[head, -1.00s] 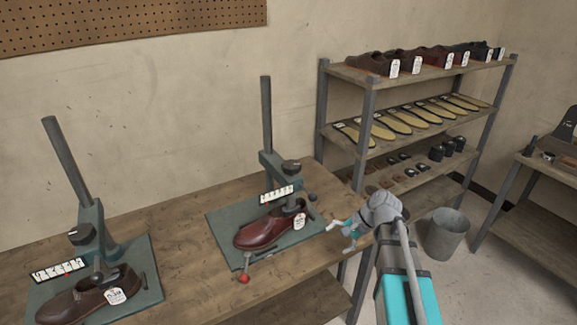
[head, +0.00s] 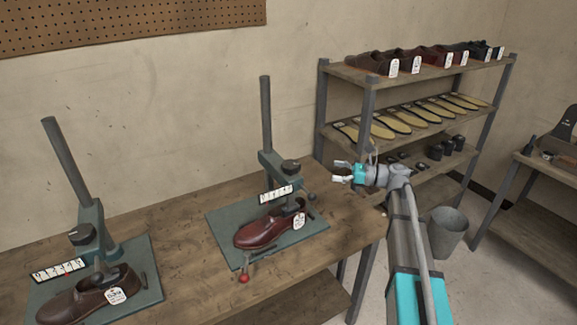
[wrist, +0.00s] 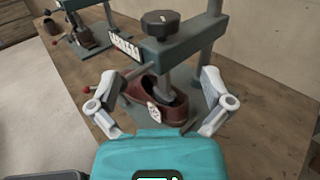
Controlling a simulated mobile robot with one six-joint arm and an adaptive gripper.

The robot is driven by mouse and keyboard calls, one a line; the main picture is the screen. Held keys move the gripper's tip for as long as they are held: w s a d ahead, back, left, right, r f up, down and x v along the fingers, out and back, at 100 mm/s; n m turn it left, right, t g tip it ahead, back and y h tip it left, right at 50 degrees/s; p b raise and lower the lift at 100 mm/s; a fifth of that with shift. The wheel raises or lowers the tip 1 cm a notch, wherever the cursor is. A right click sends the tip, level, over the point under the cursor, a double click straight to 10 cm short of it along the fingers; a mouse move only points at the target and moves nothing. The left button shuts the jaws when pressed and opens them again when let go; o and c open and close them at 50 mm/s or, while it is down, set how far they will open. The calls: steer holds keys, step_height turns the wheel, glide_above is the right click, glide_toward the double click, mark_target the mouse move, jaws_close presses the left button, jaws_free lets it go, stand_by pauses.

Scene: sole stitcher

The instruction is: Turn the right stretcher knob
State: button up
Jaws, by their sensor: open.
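Two shoe stretchers stand on the wooden bench. The right stretcher (head: 267,228) holds a dark red shoe (head: 262,234) with a white tag. Its black round knob (head: 291,166) sits on top of the arm by the upright post. In the wrist view the knob (wrist: 160,23) is at upper centre, ahead of my fingers and apart from them. My gripper (head: 342,172) is open and empty, to the right of the knob in the head view. In the wrist view its two fingers (wrist: 158,98) are spread wide, with the red shoe seen between them.
The left stretcher (head: 88,240) holds a brown shoe (head: 90,295) and has its own black knob. A red-tipped lever (head: 244,278) juts from the right stretcher's front. Shelves (head: 345,72) with shoes and soles stand behind my arm. A bin (head: 447,232) is on the floor.

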mark_target(291, 164)
steer(key=shift+a, duration=0.1)
steer(key=a, duration=0.4)
steer(key=w+a, duration=0.1)
steer(key=a, duration=0.4)
steer(key=w+a, duration=0.1)
steer(key=a, duration=0.3)
steer(key=shift+a, duration=0.3)
steer(key=c, duration=0.8)
steer(key=shift+a, duration=0.3)
steer(key=shift+c, duration=0.3)
steer(key=shift+d+f, duration=0.1)
steer(key=shift+d, duration=0.15)
